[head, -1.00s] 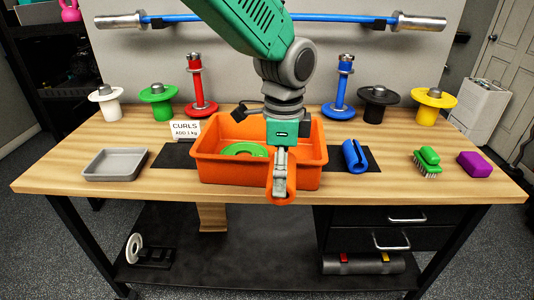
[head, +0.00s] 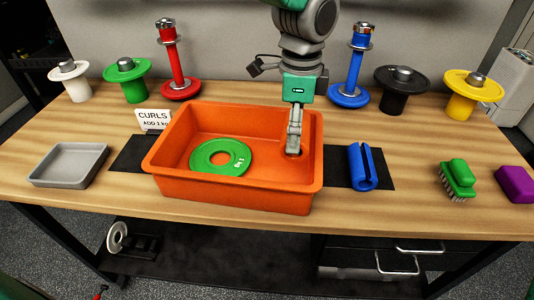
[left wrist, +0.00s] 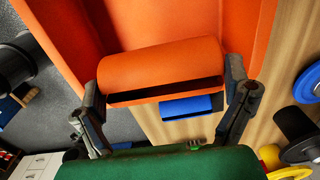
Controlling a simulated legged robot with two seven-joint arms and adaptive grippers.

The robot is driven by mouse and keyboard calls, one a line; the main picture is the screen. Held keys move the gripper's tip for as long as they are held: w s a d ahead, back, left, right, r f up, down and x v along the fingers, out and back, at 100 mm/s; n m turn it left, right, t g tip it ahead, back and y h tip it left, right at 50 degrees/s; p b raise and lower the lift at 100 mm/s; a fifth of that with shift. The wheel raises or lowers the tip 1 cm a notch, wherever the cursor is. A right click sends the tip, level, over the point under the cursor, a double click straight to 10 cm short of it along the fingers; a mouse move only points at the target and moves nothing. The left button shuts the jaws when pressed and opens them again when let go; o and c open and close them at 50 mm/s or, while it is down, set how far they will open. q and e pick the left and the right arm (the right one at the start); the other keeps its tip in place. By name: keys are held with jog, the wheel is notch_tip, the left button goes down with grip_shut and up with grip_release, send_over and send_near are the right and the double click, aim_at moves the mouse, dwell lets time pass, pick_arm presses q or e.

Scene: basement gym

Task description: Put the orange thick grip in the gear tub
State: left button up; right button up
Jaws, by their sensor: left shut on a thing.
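The orange gear tub (head: 225,192) stands mid-table, with a green ring plate (head: 220,157) flat inside it. My left gripper (head: 294,145) points down over the right part of the tub. In the left wrist view its fingers (left wrist: 168,95) are shut on the two ends of the orange thick grip (left wrist: 160,68), a slotted cylinder. The tub's orange wall (left wrist: 60,25) shows behind the grip there. In the head view the grip blends with the tub's colour, and I cannot tell whether it touches the floor. My right gripper is not in view.
A blue thick grip (head: 361,167) lies on the dark mat right of the tub. A green brush (head: 458,178) and a purple block (head: 516,183) are farther right. A grey tray (head: 68,165) is at left. Weight posts, including a red one (head: 178,70), line the back.

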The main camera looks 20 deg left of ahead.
pick_arm(q)
notch_tip(320, 180, down, 5)
jog(key=shift+s+a+r, duration=0.1)
jog(key=shift+s+r, duration=0.05)
jog(key=shift+r, duration=0.05)
jog(key=shift+a+f, duration=0.2)
jog(key=shift+f, duration=0.45)
notch_tip(320, 180, down, 3)
jog(key=shift+b, duration=0.35)
jog(key=shift+d, duration=0.15)
jog(key=o, duration=1)
jog(key=shift+c, duration=0.2)
